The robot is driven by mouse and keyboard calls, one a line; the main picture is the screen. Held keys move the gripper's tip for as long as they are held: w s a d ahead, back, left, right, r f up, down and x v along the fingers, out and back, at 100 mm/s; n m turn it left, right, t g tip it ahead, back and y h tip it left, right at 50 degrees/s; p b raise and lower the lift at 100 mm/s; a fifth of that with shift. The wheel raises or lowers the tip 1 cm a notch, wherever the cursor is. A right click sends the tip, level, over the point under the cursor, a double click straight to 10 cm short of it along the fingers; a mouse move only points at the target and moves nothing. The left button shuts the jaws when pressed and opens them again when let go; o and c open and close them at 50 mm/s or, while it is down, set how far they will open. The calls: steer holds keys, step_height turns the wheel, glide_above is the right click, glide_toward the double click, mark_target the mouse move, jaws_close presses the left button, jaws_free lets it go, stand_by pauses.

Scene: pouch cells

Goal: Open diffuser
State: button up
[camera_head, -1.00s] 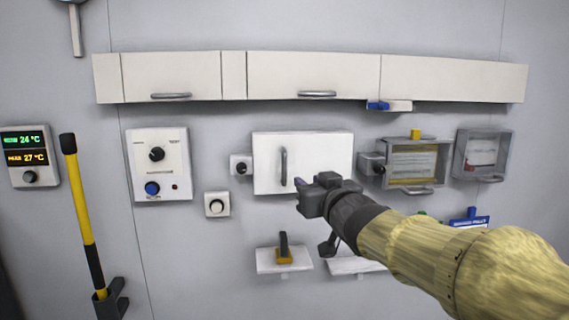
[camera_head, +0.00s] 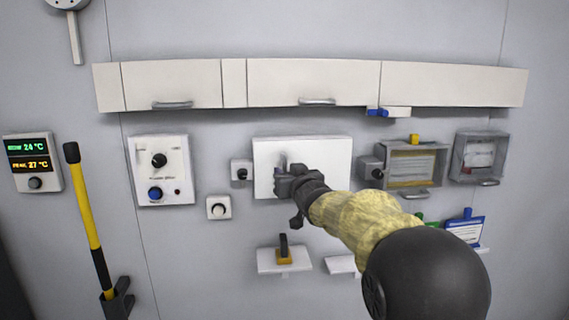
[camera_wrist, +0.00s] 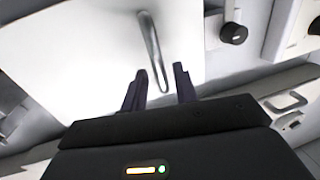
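The white square panel door (camera_head: 325,150) is on the wall, closed, with a vertical metal bar handle near its left edge; I cannot tell from a label whether it is the diffuser. In the wrist view the handle (camera_wrist: 153,50) stands on the white door face (camera_wrist: 85,50). My gripper (camera_wrist: 159,84) is open, its two dark fingers apart, with the lower end of the handle between the fingertips. I cannot tell whether they touch it. In the head view my gripper (camera_head: 280,180) covers most of the handle.
A small knob box (camera_head: 241,171) sits just left of the door. A clear-fronted box (camera_head: 412,163) is to its right. Long white cabinets (camera_head: 310,82) run above. A small shelf with a yellow-based handle (camera_head: 284,255) is below.

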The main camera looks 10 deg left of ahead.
steer(key=shift+p+x, duration=0.35)
steer(key=shift+x, duration=0.8)
jaws_close()
steer(key=shift+s+d, duration=0.15)
